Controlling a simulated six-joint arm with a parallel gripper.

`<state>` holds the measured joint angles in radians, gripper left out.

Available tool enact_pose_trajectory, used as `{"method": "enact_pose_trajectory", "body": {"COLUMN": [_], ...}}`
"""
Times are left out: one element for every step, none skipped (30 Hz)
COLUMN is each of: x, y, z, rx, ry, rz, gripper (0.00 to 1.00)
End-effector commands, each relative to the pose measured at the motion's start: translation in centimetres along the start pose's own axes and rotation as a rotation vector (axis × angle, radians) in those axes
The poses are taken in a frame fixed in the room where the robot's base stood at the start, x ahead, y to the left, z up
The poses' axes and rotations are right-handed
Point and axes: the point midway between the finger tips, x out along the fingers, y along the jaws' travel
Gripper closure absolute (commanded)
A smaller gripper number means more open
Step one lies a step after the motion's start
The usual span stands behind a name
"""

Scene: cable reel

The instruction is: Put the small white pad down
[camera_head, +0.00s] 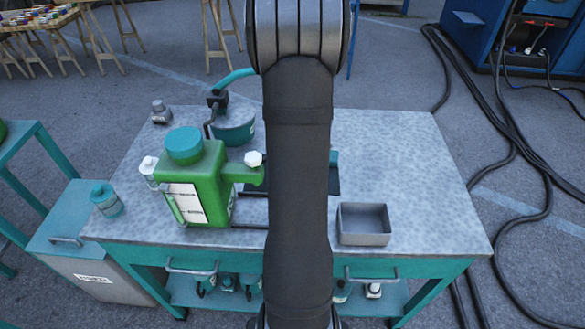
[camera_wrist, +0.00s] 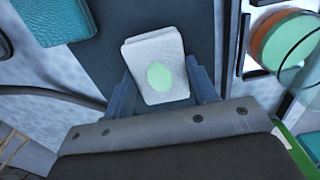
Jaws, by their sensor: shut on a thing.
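The small white pad (camera_wrist: 142,53) shows in the wrist view, a pale rounded block with a light green spot on its face. My gripper (camera_wrist: 163,88) is shut on it, one finger at each side. A dark flat panel (camera_wrist: 105,65) lies behind the pad in the wrist view. I cannot tell whether the pad touches it. In the head view my arm hides the pad and the gripper. Part of a dark panel (camera_head: 334,182) shows just right of the arm there.
A green canister (camera_head: 214,190) with a teal cap stands left of my arm on the metal table (camera_head: 400,160). A teal pot (camera_head: 236,128) is behind it. An open grey box (camera_head: 364,238) is at front right. The table's right side is clear.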

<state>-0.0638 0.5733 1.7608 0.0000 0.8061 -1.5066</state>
Motion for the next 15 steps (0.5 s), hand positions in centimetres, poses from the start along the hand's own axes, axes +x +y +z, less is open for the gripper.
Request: {"method": "enact_pose_trajectory", "body": {"x": [0.18,0.27,0.24,0.23,0.23,0.23,0.23,0.23,0.23,0.23,0.23,0.23,0.21,0.18,0.05], "y": [-0.03,-0.03,-0.02,-0.02,-0.02,-0.02,-0.02,-0.02,-0.02,-0.02,-0.02,-0.02,-0.02,-0.02,-0.01], "z": [0.01,0.01,0.01,0.01,0.01,0.01,0.01,0.01,0.01,0.01,0.01,0.01,0.01,0.00,0.00], "rx": [0.000,0.000,0.000,0.000,0.000,0.000,0.000,0.000,0.000,0.000,0.000,0.000,0.000,0.000,0.000], "ry": [0.000,0.000,0.000,0.000,0.000,0.000,0.000,0.000,0.000,0.000,0.000,0.000,0.000,0.000,0.000], "rz": [-0.001,-0.001,-0.001,-0.001,-0.001,-0.001,-0.001,-0.001,-0.001,-0.001,-0.001,-0.001,-0.001,-0.001,0.000], "gripper": [0.71,0.71,0.42,0.36,0.30,0.26,0.26,0.26,0.26,0.26,0.26,0.26,0.26,0.26,0.26]}}
